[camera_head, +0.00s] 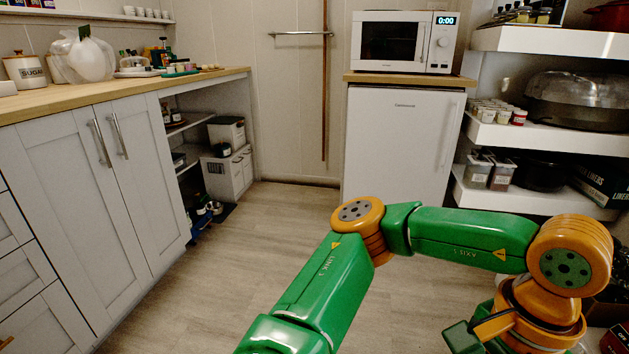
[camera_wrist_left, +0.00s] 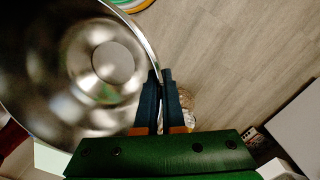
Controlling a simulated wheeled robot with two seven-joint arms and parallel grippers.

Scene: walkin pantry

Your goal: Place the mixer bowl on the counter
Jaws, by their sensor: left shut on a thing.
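The mixer bowl (camera_wrist_left: 75,60) is a shiny metal bowl with its inside facing the left wrist camera. It fills the upper left of the left wrist view and is cut off by the picture's edge. My left gripper (camera_wrist_left: 160,76) is shut on the bowl's rim at the right side of the bowl. The wooden counter (camera_head: 140,86) runs along the left wall in the head view. Neither the bowl nor the left gripper shows in the head view. My right gripper is in neither view.
On the counter stand a sugar canister (camera_head: 25,69), a white bag-like item (camera_head: 88,56) and a tray (camera_head: 178,71) with small items. A microwave (camera_head: 404,41) sits on a white fridge (camera_head: 402,135) at the back. Loaded shelves (camera_head: 548,137) stand at right. The floor (camera_head: 262,215) between is clear.

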